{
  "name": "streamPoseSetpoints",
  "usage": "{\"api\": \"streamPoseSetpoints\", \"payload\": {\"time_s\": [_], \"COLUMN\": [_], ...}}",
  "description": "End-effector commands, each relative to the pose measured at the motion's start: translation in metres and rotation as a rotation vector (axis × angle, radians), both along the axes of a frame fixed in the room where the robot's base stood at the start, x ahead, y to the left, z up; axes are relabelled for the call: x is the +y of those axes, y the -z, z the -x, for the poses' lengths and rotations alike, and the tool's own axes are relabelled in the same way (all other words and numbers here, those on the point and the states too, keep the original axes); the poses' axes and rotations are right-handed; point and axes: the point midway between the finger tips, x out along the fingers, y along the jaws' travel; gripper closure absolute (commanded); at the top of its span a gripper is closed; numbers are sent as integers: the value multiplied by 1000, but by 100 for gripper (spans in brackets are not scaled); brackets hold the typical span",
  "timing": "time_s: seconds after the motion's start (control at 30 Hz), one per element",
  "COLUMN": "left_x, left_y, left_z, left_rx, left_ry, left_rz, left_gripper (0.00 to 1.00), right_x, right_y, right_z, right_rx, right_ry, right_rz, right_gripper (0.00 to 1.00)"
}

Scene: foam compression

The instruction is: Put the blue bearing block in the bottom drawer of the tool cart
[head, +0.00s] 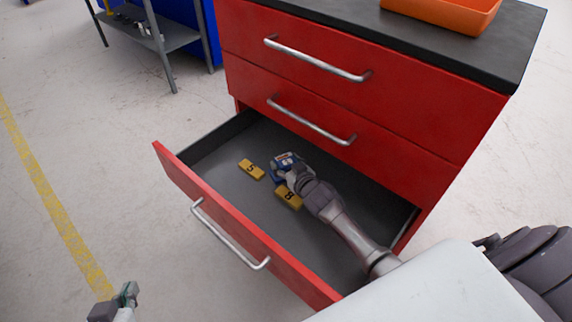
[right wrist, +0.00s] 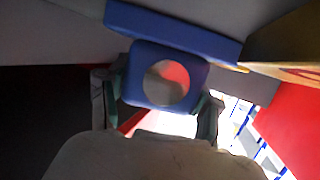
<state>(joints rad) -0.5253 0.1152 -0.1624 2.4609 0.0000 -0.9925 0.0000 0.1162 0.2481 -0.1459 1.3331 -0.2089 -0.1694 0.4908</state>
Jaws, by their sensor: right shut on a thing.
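The blue bearing block (right wrist: 140,62) fills the upper middle of the right wrist view, with a round hole through it and a wide flange. In the head view the blue block (head: 284,160) is inside the open bottom drawer (head: 228,223), partly hidden by my right gripper. My right gripper (head: 290,172) reaches down into the drawer from the right and is shut on the block. Its fingers (right wrist: 160,88) show on both sides of the block. I cannot tell whether the block touches the drawer floor. My left gripper (head: 128,295) is at the lower left, outside the drawer; its jaws are unclear.
Two yellow numbered blocks lie in the drawer: the 5 (head: 251,169) left of my gripper and the 8 (head: 288,197) just below it. The red tool cart (head: 300,55) has two shut drawers above and an orange tray (head: 445,10) on top. A grey shelf (head: 160,38) stands behind.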

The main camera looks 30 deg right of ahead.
Motion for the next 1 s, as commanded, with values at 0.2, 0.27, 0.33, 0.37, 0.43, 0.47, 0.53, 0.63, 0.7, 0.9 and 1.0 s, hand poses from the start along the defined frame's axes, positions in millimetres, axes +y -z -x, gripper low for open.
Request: {"api": "streamPoseSetpoints", "payload": {"time_s": [0.2,0.27,0.33,0.37,0.43,0.47,0.53,0.63,0.7,0.9,1.0], "left_x": [0,0,-1,-1,-1,-1,-1,-1,-1,-1,1], "left_y": [-1,-1,-2,-3,-3,-3,-3,-3,-3,-3,2], "left_z": [0,-1,-2,-3,-3,-3,-3,-3,-3,-3,4], "left_rx": [-1,-6,-16,-19,-24,-23,-23,-22,-21,-18,26], "left_ry": [0,0,1,1,1,1,1,1,1,1,-1], "left_rz": [0,1,4,5,6,5,5,5,5,4,-4], "left_gripper": [100,100,100,100,100,100,100,100,100,100,100], "right_x": [0,0,0,0,0,0,0,0,0,0,0], "right_y": [-3,-2,-1,-1,1,1,1,1,1,0,-2], "right_z": [-1,-1,-1,-1,0,0,0,0,0,0,3], "right_rx": [-6,-6,-6,-6,0,0,0,0,0,-1,0], "right_ry": [-1,-1,-1,-1,0,0,0,0,0,0,0], "right_rz": [0,-1,-1,-1,-1,-1,-1,-1,-1,0,0], "right_gripper": [99,99,99,99,28,23,11,11,11,11,11]}}
